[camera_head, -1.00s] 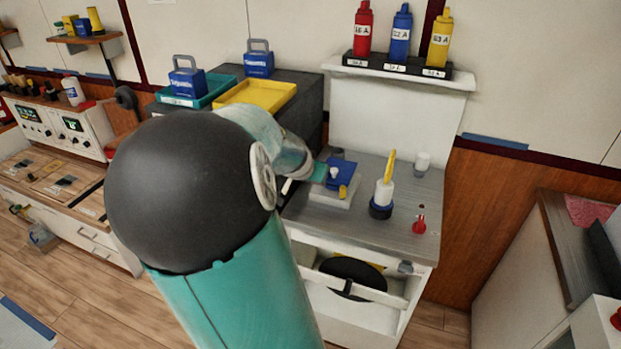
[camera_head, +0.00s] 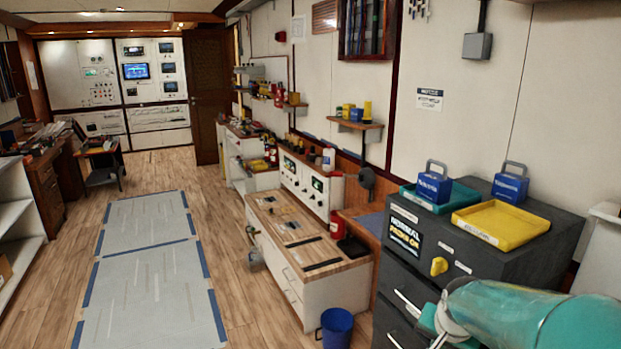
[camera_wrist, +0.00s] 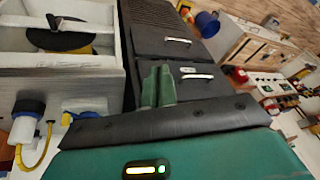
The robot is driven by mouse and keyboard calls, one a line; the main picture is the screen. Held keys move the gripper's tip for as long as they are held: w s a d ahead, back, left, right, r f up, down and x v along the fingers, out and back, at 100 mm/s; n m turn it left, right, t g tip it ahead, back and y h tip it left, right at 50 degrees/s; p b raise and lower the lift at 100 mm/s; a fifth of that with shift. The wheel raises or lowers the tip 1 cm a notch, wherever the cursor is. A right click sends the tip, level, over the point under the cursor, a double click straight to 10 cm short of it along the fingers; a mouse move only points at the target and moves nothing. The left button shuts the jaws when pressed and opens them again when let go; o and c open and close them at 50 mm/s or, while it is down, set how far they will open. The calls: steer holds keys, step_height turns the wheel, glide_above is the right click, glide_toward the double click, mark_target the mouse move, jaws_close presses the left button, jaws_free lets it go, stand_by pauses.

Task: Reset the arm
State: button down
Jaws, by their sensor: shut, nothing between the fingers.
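My gripper (camera_wrist: 158,84) shows in the wrist view with its two green fingers together and nothing between them. It points past the dark cabinet drawers (camera_wrist: 165,45), apart from any object as far as I can see. In the head view, my teal arm fills the lower right corner, in front of the dark grey cabinet (camera_head: 400,272). My fingertips cannot be made out there.
On the cabinet are a yellow tray (camera_head: 500,222) and blue padlock-shaped blocks (camera_head: 433,186). A blue bin (camera_head: 336,328) stands on the floor. A white bench with a black reel (camera_wrist: 62,38) is close at left in the wrist view. The taped floor mat (camera_head: 150,285) is clear.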

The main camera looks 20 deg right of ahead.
steer(key=s+a+r+n, duration=0.2)
steer(key=a+r+n, duration=0.1)
steer(key=a, duration=0.5)
steer(key=s+a+r+n+t+y, duration=0.1)
steer(key=s+a+r+n, duration=0.2)
steer(key=a, duration=0.5)
steer(key=s+a+r+n+y, duration=0.1)
steer(key=s+a+r+n, duration=0.2)
steer(key=a, duration=0.6)
steer(key=shift+r+n, duration=0.15)
steer(key=shift+n, duration=0.55)
steer(key=shift+d, duration=0.2)
